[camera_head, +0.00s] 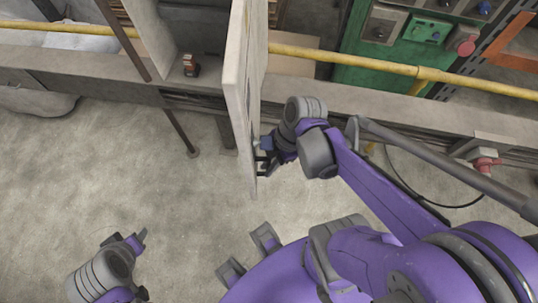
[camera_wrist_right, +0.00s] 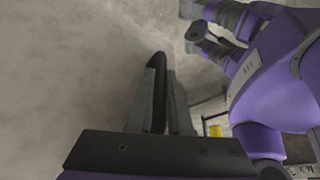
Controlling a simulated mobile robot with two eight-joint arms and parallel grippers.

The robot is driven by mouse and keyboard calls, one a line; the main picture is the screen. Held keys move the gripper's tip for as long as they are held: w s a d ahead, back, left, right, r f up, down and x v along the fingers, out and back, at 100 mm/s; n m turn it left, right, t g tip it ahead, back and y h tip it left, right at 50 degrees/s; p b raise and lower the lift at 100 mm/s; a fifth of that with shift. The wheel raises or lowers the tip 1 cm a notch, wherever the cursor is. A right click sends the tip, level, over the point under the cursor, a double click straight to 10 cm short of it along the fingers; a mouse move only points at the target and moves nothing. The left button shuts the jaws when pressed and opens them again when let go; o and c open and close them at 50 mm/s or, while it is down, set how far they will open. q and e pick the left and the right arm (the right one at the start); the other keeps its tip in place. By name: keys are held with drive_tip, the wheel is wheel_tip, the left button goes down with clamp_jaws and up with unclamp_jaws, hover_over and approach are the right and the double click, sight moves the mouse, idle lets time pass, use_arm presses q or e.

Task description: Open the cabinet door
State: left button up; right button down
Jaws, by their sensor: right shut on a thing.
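The grey cabinet door (camera_head: 238,95) stands swung out from the cabinet (camera_head: 176,30), seen nearly edge-on in the head view. The cabinet interior shows to the left of the door. My right gripper (camera_head: 263,160) is at the door's near end, on its right side. In the right wrist view, its two grey fingers (camera_wrist_right: 162,100) are shut on a dark, curved door handle (camera_wrist_right: 157,64). The handle's lower part is hidden between the fingers. My left gripper (camera_head: 144,264) is at the lower left of the head view, open and empty, well away from the door.
A small dark brown object (camera_head: 190,66) stands inside the cabinet. A yellow pipe (camera_head: 350,60) runs across the back. A green control panel (camera_head: 420,35) is at the upper right. The concrete floor (camera_head: 120,170) left of the door is clear.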

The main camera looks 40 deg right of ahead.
drive_tip(key=shift+d, duration=0.15)
drive_tip(key=c, duration=0.8)
unclamp_jaws()
drive_tip(key=shift+c, duration=0.2)
drive_tip(key=w+p+v, duration=0.1)
drive_tip(key=p+v, duration=0.1)
drive_tip(key=v, duration=0.8)
drive_tip(key=shift+s+r, duration=0.4)
drive_tip(key=shift+s, duration=0.1)
drive_tip(key=shift+s+d, duration=0.1)
